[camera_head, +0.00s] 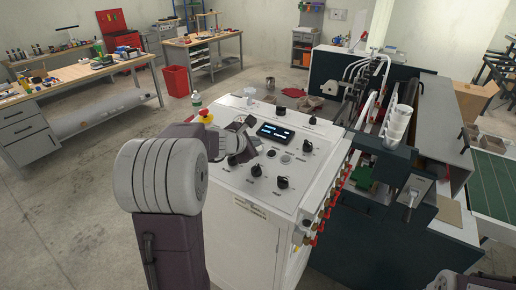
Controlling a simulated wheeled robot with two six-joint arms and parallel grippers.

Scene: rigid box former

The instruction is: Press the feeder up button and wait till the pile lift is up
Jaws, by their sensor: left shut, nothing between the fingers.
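The white control panel (310,165) tops a white cabinet and carries a small display (275,133), several black knobs and small buttons. My left gripper (256,150) is shut and empty. It is low over the left part of the panel, left of the display. I cannot tell whether its tips touch a button. The gripper and arm hide part of the panel's left side. The feeder up button cannot be told apart from the other controls at this size. I cannot make out the pile lift. Only a piece of my right arm shows at the bottom right corner; its gripper is out of view.
A red emergency button (205,113) and a bottle (196,100) are at the panel's far left corner. The dark machine (350,225) with white cups (397,120) adjoins on the right. Workbenches (75,72) and a red bin (177,81) stand behind. Floor is clear at left.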

